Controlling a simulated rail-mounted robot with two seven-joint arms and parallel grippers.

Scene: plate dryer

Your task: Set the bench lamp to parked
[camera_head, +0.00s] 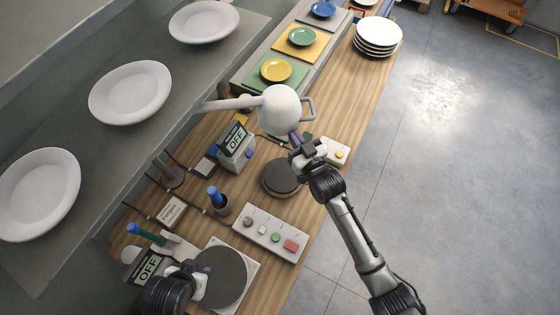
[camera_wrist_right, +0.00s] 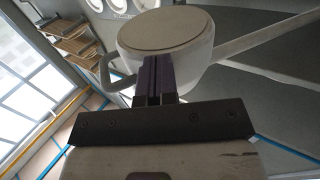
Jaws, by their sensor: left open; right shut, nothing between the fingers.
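The bench lamp has a round white head (camera_head: 281,108) on a pale arm reaching in from the left, with a loop handle (camera_head: 308,108) on its right side. My right gripper (camera_head: 295,137) is shut and empty, just below the lamp head in the head view. In the right wrist view the purple fingers (camera_wrist_right: 155,78) overlap the lamp head (camera_wrist_right: 170,30); I cannot tell whether they touch it. The handle (camera_wrist_right: 107,70) is left of the fingers there. My left gripper (camera_head: 194,277) is open at the bottom left, by a dark round plate.
A wooden bench holds a control box with buttons (camera_head: 270,233), a dark disc (camera_head: 282,177), a grey OFF display box (camera_head: 236,150) and a cup with a blue-handled tool (camera_head: 220,204). White plates stand on the left shelf and are stacked (camera_head: 377,36) at the far end.

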